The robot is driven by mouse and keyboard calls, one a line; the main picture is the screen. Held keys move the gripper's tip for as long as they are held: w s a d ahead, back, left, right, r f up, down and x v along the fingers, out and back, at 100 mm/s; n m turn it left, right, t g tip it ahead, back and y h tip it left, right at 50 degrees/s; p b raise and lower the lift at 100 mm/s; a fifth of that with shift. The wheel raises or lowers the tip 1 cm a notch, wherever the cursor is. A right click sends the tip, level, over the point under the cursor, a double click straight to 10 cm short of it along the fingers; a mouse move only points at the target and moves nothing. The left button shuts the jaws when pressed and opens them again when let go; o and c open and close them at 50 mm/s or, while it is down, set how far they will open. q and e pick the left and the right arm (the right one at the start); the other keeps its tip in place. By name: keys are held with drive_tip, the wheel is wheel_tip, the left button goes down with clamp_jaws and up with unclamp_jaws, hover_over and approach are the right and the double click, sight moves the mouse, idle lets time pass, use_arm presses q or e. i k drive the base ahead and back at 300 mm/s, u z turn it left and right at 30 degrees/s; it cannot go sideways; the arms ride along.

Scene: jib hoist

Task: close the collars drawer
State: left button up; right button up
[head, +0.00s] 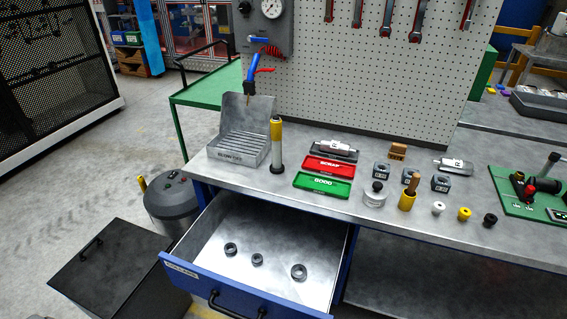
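The collars drawer (262,236) is pulled out from under the workbench at the lower middle of the head view. Its blue front (215,285) carries a label plate (181,267) and a black bar handle (234,307) that runs to the bottom edge of the picture. Inside lie three dark ring-shaped collars: one at the left (230,249), one in the middle (257,259) and a larger one at the right (298,271). Neither of my grippers shows in this view.
A dark bin (105,265) and a grey drum (172,205) stand left of the drawer.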

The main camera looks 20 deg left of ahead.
sight(285, 236)
drive_tip(key=u, duration=1.25)
drive_tip(key=k, duration=0.5)
drive_tip(key=z, duration=1.6)
drive_tip(key=i, duration=0.95)
drive_tip(key=u, duration=1.85)
